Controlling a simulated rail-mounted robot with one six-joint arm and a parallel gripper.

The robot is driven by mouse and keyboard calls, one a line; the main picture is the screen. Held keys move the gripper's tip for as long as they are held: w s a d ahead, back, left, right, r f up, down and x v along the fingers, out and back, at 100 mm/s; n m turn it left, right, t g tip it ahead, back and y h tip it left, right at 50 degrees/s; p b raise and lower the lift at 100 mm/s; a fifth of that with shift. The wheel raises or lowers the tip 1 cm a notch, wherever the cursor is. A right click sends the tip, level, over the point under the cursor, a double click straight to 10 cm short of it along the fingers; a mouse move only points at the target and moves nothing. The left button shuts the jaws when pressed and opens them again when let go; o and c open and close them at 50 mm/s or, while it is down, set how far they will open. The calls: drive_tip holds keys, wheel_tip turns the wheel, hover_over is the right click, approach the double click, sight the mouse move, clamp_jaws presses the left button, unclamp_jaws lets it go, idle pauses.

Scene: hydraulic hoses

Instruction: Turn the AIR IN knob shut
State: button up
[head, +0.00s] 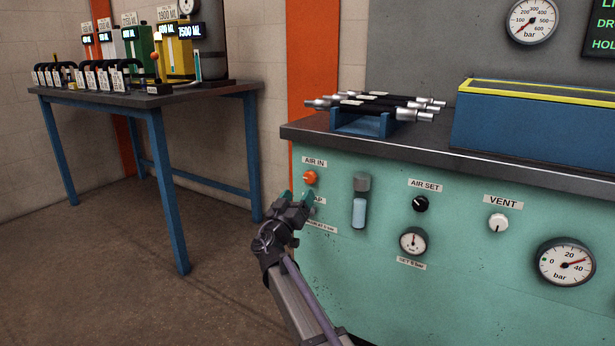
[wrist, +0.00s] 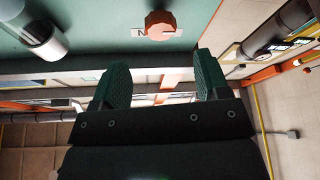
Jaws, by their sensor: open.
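The AIR IN knob (head: 310,177) is a small orange knob on the green panel, just below its AIR IN label (head: 314,161). My gripper (head: 297,199) is just below the knob in the head view and covers part of a label beneath it. In the wrist view the orange knob (wrist: 160,25) is at the top centre, beyond the fingertips. My gripper (wrist: 158,82) is open there, with its two green fingers apart and nothing between them. The fingers do not appear to touch the knob.
A clear cylinder (head: 360,202) stands out from the panel right of the knob. The AIR SET knob (head: 420,203), VENT knob (head: 498,223) and gauges are farther right. Above, the bench top holds a blue hose rack (head: 362,124). Floor left of the panel is clear.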

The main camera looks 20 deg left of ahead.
sight(308, 178)
drive_tip(key=p+x, duration=0.2)
drive_tip(key=x, duration=0.6)
drive_tip(key=shift+a, duration=0.1)
drive_tip(key=shift+c, duration=0.5)
drive_tip(key=c, duration=0.8)
drive_tip(key=shift+c, duration=0.2)
